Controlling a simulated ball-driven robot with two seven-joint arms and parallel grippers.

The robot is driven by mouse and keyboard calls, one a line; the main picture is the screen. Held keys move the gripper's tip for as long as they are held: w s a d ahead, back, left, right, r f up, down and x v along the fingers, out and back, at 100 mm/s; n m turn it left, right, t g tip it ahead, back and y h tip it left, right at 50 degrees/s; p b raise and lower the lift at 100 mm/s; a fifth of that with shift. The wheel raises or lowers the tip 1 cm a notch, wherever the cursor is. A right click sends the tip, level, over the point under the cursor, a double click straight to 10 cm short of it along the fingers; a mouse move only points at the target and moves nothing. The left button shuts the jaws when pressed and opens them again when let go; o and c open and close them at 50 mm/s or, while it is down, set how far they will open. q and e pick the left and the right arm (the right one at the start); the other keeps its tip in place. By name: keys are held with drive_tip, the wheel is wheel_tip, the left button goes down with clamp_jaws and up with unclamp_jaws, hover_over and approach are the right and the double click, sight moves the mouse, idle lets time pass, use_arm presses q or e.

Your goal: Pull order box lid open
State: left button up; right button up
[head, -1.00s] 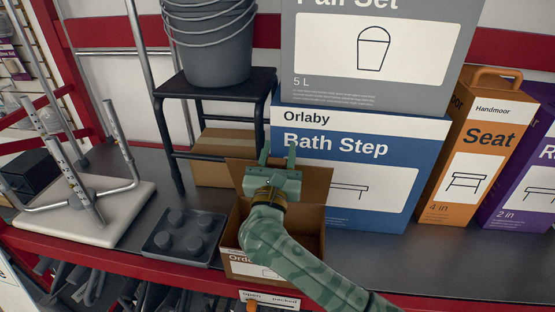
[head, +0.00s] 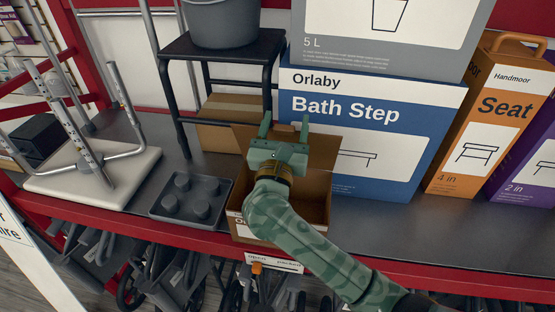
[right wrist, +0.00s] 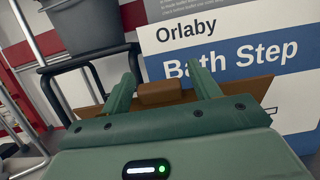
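The order box (head: 262,232) is a small brown cardboard box at the shelf's front edge. Its lid (head: 322,150) stands raised at the back, and the dark inside shows right of my arm. My right gripper (head: 286,123) is green, above the box and in front of the lid, and partly hides both. Its two fingers are apart. In the right wrist view my right gripper (right wrist: 160,90) shows open, with a brown tab (right wrist: 160,93) of cardboard visible between the fingers, apart from both. My left gripper is not in view.
A blue Bath Step box (head: 395,130) stands behind right, with a grey box (head: 450,30) on it. A dark tray with round knobs (head: 190,198) lies close left. Bare shelf (head: 390,225) is at right.

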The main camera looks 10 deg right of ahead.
drive_tip(key=b+v, duration=0.3)
drive_tip(key=v, duration=1)
drive_tip(key=shift+s+b, duration=0.3)
drive_tip(key=shift+s, duration=0.05)
drive_tip(key=shift+a, duration=0.15)
